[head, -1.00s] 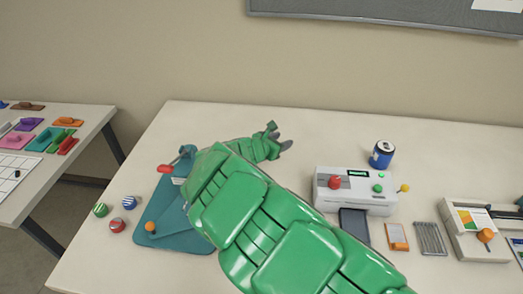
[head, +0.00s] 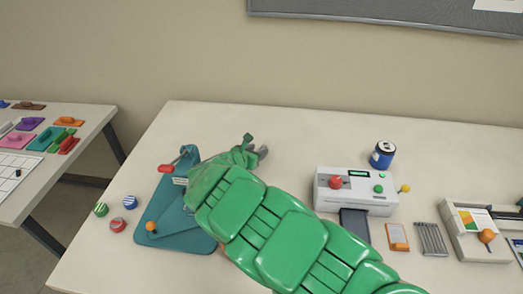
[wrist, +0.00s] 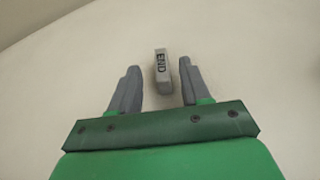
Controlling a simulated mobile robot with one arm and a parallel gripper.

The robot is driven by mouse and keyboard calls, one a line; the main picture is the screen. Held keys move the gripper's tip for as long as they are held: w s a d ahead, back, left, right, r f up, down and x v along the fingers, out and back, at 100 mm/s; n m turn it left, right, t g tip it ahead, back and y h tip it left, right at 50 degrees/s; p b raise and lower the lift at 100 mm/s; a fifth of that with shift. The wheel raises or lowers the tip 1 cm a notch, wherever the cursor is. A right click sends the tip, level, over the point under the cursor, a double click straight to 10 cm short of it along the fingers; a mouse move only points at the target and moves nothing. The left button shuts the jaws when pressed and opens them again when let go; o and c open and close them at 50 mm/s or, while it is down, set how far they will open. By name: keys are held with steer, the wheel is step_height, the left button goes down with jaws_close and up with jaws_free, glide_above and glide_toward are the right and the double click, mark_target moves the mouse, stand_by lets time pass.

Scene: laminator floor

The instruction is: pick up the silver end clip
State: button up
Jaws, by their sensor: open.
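The silver end clip (wrist: 162,72) is a small grey block marked "END" in the wrist view. It lies on the pale table top, roughly centred between my fingertips in the picture. My gripper (wrist: 158,67) is open and empty, with one grey finger on each side of the clip and a gap on both sides. The clip's far end reaches past the fingertips in the picture. I cannot tell how high the fingers are above the table. In the head view my gripper (head: 257,150) is over the back left of the table, and my arm hides the clip.
A teal press base (head: 205,243) with a red-tipped lever (head: 166,168) stands left of my arm. Several striped round pieces lie left of it. A white machine (head: 355,190) and a blue can (head: 383,155) stand to the right. The table behind my gripper is clear.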

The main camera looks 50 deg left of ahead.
mark_target(260, 149)
steer(key=shift+x, duration=1.8)
steer(key=shift+d+r, duration=0.1)
jaws_close()
